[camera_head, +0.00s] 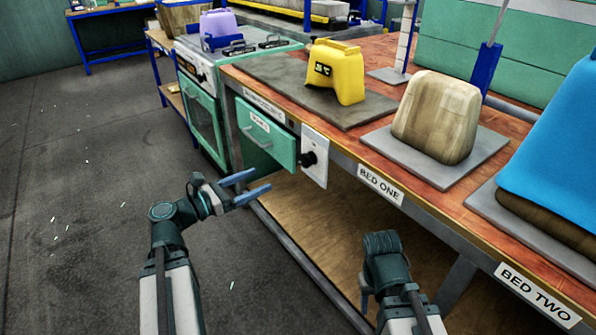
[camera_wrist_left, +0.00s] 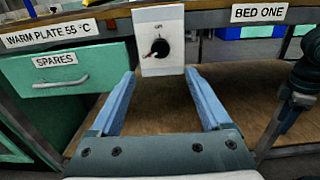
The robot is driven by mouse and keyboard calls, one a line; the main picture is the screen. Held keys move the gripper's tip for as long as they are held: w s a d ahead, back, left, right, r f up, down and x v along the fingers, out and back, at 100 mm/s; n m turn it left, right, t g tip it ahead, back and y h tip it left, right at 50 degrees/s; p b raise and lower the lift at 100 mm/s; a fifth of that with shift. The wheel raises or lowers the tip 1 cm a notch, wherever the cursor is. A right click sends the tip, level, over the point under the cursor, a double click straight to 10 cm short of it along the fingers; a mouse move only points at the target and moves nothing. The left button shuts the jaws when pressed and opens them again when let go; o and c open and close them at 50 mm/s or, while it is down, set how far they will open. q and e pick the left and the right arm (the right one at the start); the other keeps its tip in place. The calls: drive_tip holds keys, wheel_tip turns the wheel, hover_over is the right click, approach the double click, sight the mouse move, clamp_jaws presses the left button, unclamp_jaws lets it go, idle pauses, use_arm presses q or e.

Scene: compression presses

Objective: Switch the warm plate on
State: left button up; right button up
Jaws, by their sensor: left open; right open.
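The warm plate (camera_head: 275,74) is a flat dark grey slab on the bench top, with a yellow bag-like block on its right part. Its label (camera_wrist_left: 48,34) reads "WARM PLATE 55 °C". A white switch panel (camera_head: 315,172) with a black round knob (camera_head: 308,158) is on the bench front. In the left wrist view the knob (camera_wrist_left: 160,48) has a pale and red pointer towards the lower left; the small lettering is unreadable. My left gripper (camera_head: 262,181) is open and empty, left of and apart from the knob. My right gripper (camera_head: 366,285) is low before the bench, its fingers mostly hidden.
A green "SPARES" drawer (camera_head: 266,137) is left of the panel. A green stove (camera_head: 202,105) stands further left. The yellow block (camera_head: 337,72), a wood-coloured block (camera_head: 437,115) and a blue cover (camera_head: 560,160) sit on the bench.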

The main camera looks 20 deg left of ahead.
sight(303, 161)
use_arm(q)
drive_tip(key=x, duration=1.4)
drive_tip(key=shift+s, duration=0.1)
clamp_jaws()
